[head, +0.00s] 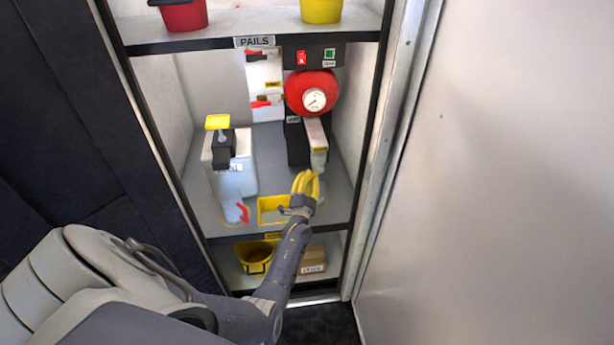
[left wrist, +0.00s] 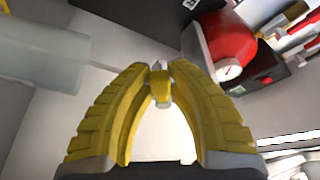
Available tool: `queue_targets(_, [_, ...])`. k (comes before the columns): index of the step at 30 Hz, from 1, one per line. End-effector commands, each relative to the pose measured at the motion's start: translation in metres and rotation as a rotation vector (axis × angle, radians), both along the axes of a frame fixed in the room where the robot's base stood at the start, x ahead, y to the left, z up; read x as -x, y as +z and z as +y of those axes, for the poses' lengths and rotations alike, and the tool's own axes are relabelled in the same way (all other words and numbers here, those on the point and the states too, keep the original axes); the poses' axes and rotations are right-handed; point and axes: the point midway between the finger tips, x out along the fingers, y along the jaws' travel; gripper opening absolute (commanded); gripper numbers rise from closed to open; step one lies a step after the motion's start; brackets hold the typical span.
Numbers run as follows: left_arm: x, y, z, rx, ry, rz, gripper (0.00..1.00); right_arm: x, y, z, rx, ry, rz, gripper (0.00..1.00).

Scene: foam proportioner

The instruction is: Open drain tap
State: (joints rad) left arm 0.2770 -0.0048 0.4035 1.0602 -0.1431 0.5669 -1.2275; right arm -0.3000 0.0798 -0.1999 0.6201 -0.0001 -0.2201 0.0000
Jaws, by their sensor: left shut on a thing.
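My left gripper (head: 307,178) has yellow fingers and reaches into the middle shelf bay, just below the pale-fronted unit under the red tank. In the left wrist view its fingertips (left wrist: 158,72) close on a small yellow tap piece (left wrist: 159,88) with a metal part at its top. I take this piece to be the drain tap; no label on it is readable. In the head view the fingers hide most of it. The red tank (head: 311,92) with a round gauge is above, and it also shows in the left wrist view (left wrist: 226,40). My right gripper is not in view.
A yellow tray (head: 271,203) is beside my gripper. A yellow pail (head: 254,258) and a cardboard box (head: 312,260) are below. The cabinet frame (head: 372,190) bounds the right side.

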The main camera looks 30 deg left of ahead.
Motion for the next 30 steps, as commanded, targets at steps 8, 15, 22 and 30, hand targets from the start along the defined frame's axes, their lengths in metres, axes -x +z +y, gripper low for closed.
queue_targets(8, [-0.008,-0.009,-0.008,0.198,-0.001,-0.176,0.00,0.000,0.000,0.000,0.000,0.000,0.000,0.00])
queue_targets(15, [-0.014,-0.014,-0.014,0.354,-0.001,-0.319,0.00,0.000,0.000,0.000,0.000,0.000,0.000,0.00])
queue_targets(22, [-0.018,-0.016,-0.019,0.461,-0.002,-0.417,0.00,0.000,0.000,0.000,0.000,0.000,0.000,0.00])
queue_targets(30, [-0.021,-0.017,-0.021,0.531,-0.001,-0.483,0.00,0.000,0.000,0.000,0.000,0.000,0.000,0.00])
